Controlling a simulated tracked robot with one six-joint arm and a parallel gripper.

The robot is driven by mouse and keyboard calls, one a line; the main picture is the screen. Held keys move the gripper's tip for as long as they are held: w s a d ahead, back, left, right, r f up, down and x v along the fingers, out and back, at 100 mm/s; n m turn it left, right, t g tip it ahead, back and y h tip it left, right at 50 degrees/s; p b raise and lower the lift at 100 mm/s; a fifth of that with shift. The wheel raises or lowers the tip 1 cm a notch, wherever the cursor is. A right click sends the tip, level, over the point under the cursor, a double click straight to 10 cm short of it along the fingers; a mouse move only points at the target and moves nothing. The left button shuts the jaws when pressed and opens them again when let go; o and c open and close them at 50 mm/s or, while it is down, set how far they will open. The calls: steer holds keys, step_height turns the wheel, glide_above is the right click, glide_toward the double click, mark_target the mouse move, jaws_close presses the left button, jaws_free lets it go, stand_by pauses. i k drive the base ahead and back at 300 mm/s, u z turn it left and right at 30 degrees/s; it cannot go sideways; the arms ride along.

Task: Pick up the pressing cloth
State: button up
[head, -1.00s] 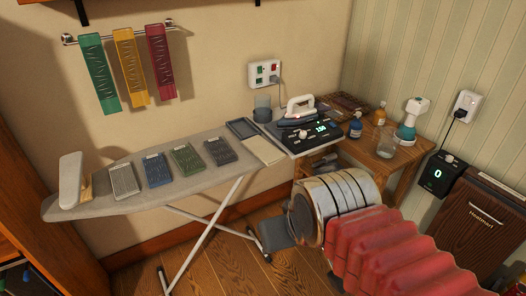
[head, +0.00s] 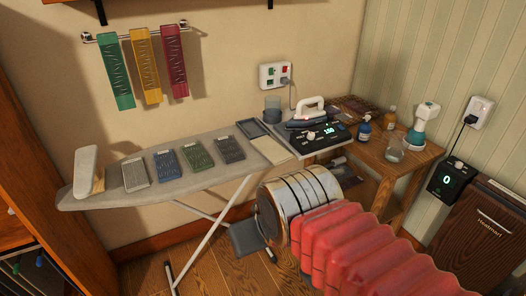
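The ironing board (head: 130,199) stands against the wall. At its right end lie a cream flat piece (head: 271,149), which may be the pressing cloth, and a dark-framed tray (head: 251,129). I cannot tell for certain which piece is the pressing cloth. Several small patterned pieces lie in a row on the board: light grey (head: 135,174), blue (head: 167,165), green (head: 197,156) and dark grey (head: 229,149). My gripper (head: 247,238) shows only as a dark grey part beyond my arm's metal cylinder, low in front of the board. Its fingers are not clear, and it appears apart from these pieces.
Green, yellow and red strips hang from a wall rail (head: 100,39).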

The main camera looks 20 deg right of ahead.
mark_target(273, 151)
steer(key=i, duration=1)
